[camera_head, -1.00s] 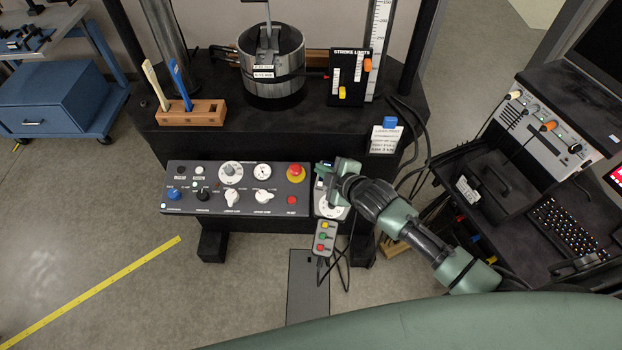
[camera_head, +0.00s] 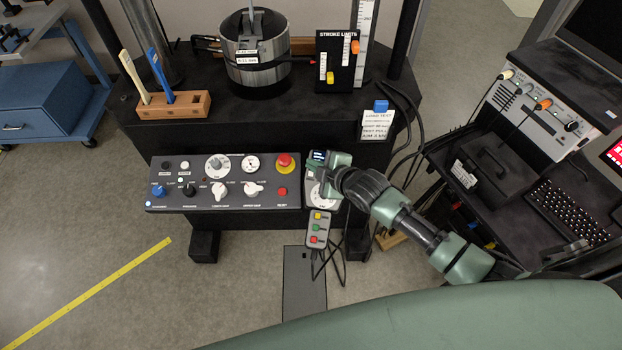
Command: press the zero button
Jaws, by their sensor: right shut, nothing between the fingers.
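The control panel (camera_head: 222,182) has several knobs, dials and buttons along the front of the black machine. A small grey unit with a lit display (camera_head: 318,156) and a white dial (camera_head: 316,195) sits at its right end. My right gripper (camera_head: 326,170) is shut and empty over this unit, just right of and below the display. It hides part of the unit's face. I cannot make out a zero label, and I cannot tell whether the fingertips touch the unit. My left gripper is out of view.
A red emergency button (camera_head: 285,161) stands up near the panel's right end. A pendant (camera_head: 318,229) with coloured buttons hangs below the unit. A stroke-limits block (camera_head: 335,62) and a metal pot (camera_head: 256,48) stand behind. A console (camera_head: 533,117) is at right.

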